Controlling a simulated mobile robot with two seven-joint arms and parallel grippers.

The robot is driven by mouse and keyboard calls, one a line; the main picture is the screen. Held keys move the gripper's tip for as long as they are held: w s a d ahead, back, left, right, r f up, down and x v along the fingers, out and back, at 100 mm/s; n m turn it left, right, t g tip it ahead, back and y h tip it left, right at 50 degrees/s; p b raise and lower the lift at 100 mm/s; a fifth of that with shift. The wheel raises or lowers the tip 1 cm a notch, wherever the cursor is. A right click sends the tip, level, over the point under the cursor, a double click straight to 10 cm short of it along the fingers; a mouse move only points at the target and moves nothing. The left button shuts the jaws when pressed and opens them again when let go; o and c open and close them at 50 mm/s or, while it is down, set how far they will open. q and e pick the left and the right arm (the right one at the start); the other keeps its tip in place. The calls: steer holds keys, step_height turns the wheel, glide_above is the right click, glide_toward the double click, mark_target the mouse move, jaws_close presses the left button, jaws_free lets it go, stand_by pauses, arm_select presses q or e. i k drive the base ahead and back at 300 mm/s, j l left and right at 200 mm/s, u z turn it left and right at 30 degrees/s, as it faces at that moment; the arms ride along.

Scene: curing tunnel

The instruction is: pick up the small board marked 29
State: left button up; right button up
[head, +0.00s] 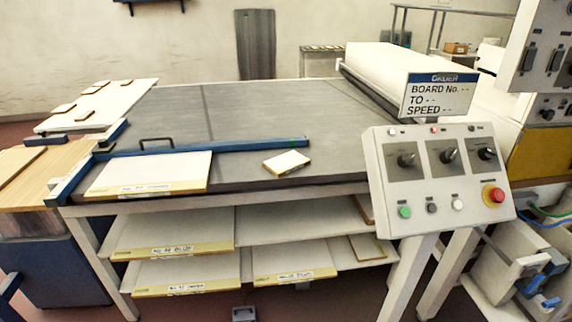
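I cannot tell which board is marked 29. Neither of my grippers shows in the head view.
The grey table (250,110) is mostly clear behind the blue rail (225,147). A large labelled board (150,172) lies at its front left. A control panel (440,165) and an order sign (438,97) stand at the right.

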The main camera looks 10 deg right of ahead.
mark_target(284, 163)
steer(key=i+j+z, duration=0.1)
steer(key=j, duration=0.35)
steer(key=i+j+z, duration=0.15)
steer(key=j, duration=0.35)
steer(key=i+j+z, duration=0.1)
steer(key=i+j, duration=0.15)
steer(key=j, duration=0.3)
steer(key=i+j+z, duration=0.15)
steer(key=j, duration=0.35)
steer(key=i+j+z, duration=0.1)
steer(key=j, duration=0.45)
steer(key=i+j+z, duration=0.15)
steer(key=j, duration=0.4)
